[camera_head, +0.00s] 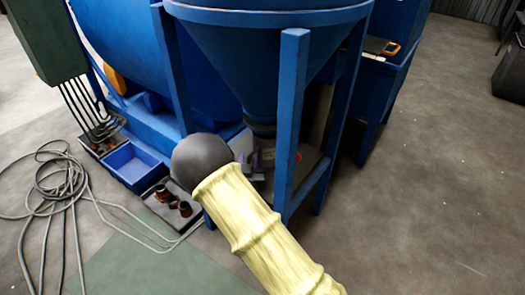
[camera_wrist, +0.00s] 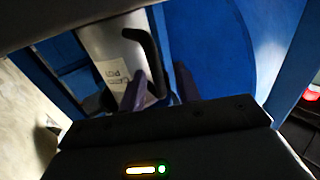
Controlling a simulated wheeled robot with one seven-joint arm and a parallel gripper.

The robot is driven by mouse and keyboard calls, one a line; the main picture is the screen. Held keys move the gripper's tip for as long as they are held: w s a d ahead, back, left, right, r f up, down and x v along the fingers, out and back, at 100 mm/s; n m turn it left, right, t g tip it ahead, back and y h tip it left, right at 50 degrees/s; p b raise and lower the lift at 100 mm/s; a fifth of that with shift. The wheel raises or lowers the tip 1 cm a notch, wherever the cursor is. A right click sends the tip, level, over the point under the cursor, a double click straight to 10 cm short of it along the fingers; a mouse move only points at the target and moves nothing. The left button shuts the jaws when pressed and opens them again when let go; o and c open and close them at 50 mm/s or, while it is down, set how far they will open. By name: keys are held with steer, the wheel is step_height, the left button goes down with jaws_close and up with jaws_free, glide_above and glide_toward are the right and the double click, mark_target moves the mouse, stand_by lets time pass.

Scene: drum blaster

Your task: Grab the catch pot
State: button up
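The catch pot (camera_wrist: 104,45) is a pale grey cylinder with a white label and a curved black handle (camera_wrist: 153,58), in the upper left of the wrist view. My gripper (camera_wrist: 159,70) shows two purple fingers, spread apart. The lower part of the handle lies between the fingers in the picture; I see a gap to the right finger, and cannot tell whether the left finger touches it. In the head view my gripper (camera_head: 268,155) is small beneath the blue hopper, largely hidden by my arm and a frame post. The pot is not clear there.
The blue hopper (camera_head: 262,50) stands on blue legs (camera_head: 291,120) close around my arm. A blue bin (camera_head: 135,166) and a dark tray with small parts (camera_head: 172,203) lie on the floor to the left, beside loose cables (camera_head: 65,190).

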jaws_close()
steer(key=shift+r, duration=0.1)
stand_by(0.4)
